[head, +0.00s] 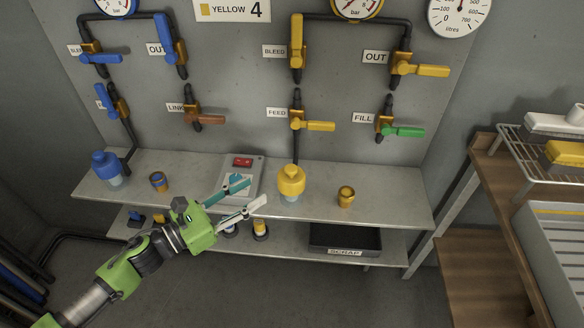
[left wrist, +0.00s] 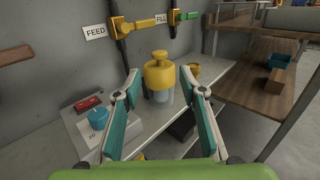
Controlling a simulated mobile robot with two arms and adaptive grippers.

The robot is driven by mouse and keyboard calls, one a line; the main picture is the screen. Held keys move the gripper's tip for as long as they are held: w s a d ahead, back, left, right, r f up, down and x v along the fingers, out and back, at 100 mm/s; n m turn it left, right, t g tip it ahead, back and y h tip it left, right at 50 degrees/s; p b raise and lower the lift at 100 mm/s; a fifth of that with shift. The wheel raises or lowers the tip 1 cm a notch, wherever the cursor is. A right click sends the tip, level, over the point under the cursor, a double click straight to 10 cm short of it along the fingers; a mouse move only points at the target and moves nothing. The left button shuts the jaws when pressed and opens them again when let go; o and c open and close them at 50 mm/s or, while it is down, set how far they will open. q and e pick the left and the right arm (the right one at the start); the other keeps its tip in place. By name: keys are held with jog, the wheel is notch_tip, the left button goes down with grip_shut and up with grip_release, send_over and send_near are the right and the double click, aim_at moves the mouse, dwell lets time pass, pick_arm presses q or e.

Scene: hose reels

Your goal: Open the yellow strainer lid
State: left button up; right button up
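The yellow strainer lid (head: 291,179) is a yellow cap with a knob on top, seated on a clear bowl on the upper shelf. It also shows in the left wrist view (left wrist: 159,76), upright and between the fingers in the picture, beyond the fingertips. My left gripper (head: 250,194) is open and empty, in front of the lid and to its left, apart from it. In the left wrist view its two teal-padded fingers are spread wide (left wrist: 163,82). My right gripper is not in view.
A control box (head: 242,176) with a red switch and teal knob stands left of the strainer. A small yellow cup (head: 346,196) stands right. A blue strainer (head: 106,166) is at far left. Valves with yellow handles (head: 315,126) hang above. A black scrap tray (head: 345,239) sits below.

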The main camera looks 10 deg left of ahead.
aim_at(288, 170)
pick_arm(q)
jog(key=p+x, duration=0.2)
jog(key=x, duration=1)
jog(key=shift+w+d+p, duration=0.2)
jog(key=shift+w+p, duration=0.1)
jog(key=shift+p, duration=0.1)
jog(key=shift+w+d, duration=0.15)
grip_shut()
